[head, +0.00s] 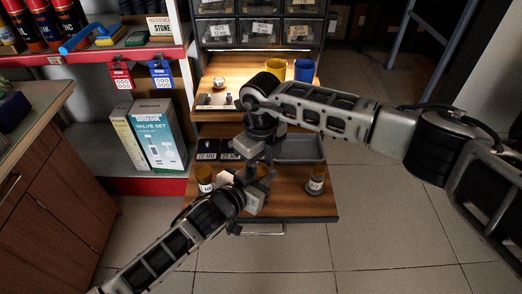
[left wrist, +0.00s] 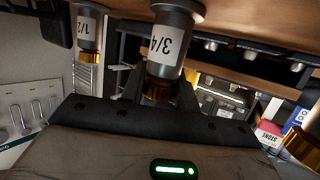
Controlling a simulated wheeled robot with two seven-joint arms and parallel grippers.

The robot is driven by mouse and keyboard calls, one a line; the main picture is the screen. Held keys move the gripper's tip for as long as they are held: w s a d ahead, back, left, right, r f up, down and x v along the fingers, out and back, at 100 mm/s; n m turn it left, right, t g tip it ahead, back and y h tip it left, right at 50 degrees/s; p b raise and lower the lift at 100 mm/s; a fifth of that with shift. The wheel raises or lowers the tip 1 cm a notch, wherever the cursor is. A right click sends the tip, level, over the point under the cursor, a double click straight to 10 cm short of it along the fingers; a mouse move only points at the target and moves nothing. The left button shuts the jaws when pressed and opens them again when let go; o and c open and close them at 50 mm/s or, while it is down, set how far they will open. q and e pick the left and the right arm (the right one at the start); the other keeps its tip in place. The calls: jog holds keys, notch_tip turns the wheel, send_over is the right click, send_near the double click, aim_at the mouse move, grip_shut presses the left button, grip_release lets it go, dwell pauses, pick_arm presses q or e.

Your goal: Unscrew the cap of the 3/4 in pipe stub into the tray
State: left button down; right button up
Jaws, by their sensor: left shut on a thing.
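The 3/4 pipe stub (left wrist: 172,42), a grey cylinder with a white label, shows in the left wrist view, upside down there. Its brass cap (left wrist: 156,94) sits between the fingers of my left gripper (left wrist: 155,100), which is shut on it. In the head view my left gripper (head: 256,190) is at the middle of the lower wooden shelf, and the arms hide most of this stub. My right gripper (head: 250,152) points down just above and behind the left one; its fingers are not clear. The grey tray (head: 302,150) lies behind, to the right, and looks empty where visible.
A capped stub (head: 204,179) stands to the left and another (head: 316,181) to the right. A stub labelled 1/2 (left wrist: 88,30) shows in the left wrist view. Yellow (head: 276,68) and blue (head: 304,70) cups stand on the upper shelf.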

jog(key=shift+f, duration=0.5)
jog(key=shift+c, duration=0.2)
jog(key=c, duration=0.7)
jog(key=n, duration=0.3)
jog(key=shift+c, duration=0.2)
jog(key=shift+r, duration=0.1)
jog(key=o, duration=1.1)
